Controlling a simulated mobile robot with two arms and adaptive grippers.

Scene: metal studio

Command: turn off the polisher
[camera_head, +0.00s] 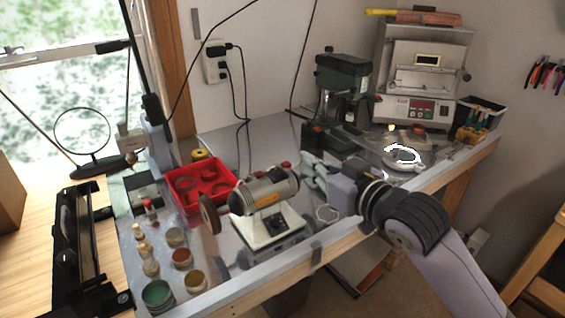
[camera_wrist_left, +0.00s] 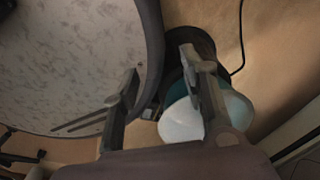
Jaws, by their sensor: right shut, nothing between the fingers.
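The polisher (camera_head: 266,193) is a small grey motor with a tan end cap on a white base, near the front edge of the workbench. A brown wheel sits at its left end, and its base has a dark control panel (camera_head: 272,222) on the front. My right gripper (camera_head: 308,172) is shut and empty, just right of the motor's right end; I cannot tell whether it touches. My left gripper shows only in the left wrist view (camera_wrist_left: 160,75). Its fingers are apart with nothing held, away from the polisher.
A red tray (camera_head: 222,178) stands behind and left of the polisher. Several small jars (camera_head: 158,292) stand at the bench's left front. A green drill press (camera_head: 343,80) and a grey machine (camera_head: 420,75) stand at the back right. A round grey surface (camera_wrist_left: 70,60) lies by my left gripper.

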